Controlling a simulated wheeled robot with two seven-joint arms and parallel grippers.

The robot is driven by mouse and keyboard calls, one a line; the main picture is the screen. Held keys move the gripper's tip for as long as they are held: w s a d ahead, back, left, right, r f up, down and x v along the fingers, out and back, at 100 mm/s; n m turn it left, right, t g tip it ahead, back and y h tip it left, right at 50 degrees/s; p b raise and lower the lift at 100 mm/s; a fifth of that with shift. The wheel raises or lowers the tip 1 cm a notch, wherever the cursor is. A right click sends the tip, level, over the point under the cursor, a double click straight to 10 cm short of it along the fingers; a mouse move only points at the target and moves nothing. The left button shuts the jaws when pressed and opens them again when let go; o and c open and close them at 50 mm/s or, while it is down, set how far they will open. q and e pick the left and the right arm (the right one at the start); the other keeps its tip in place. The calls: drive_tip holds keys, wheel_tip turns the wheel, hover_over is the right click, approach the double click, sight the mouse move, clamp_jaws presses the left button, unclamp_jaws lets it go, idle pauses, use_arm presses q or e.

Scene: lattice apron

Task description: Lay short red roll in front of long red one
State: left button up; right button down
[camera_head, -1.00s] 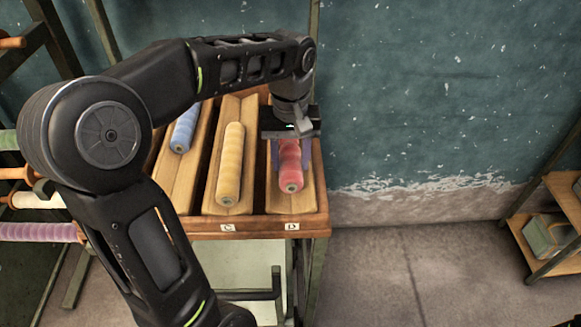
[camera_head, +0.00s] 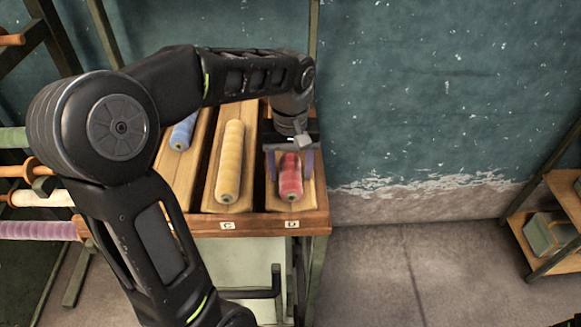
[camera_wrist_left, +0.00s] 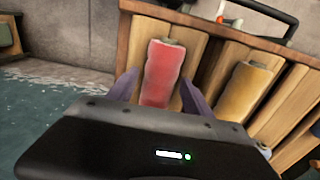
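A red roll (camera_head: 290,182) lies lengthwise in the groove of slot D, at the front end of the wooden rack (camera_head: 262,225). It also shows in the left wrist view (camera_wrist_left: 163,75). My left gripper (camera_head: 290,166) is above the slot with its purple fingers spread, one on each side of the roll, with small gaps visible. Only one red roll can be made out; the area behind it in slot D is hidden by my gripper and wrist. I cannot tell its length against another red roll. My right gripper is not in view.
A yellow roll (camera_head: 230,162) lies in slot C just left, and a blue roll (camera_head: 183,132) lies farther left. A side rack with green, cream and purple rolls (camera_head: 38,230) stands at the left. A wooden shelf (camera_head: 545,235) stands at the far right. The floor between is clear.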

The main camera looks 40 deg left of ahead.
sight(291, 170)
use_arm(q)
drive_tip(key=shift+o, duration=0.8)
drive_tip(key=shift+r+p, duration=0.45)
drive_tip(key=shift+r, duration=0.5)
wheel_tip(291, 170, up, 7)
wheel_tip(291, 170, up, 4)
drive_tip(key=p, duration=0.3)
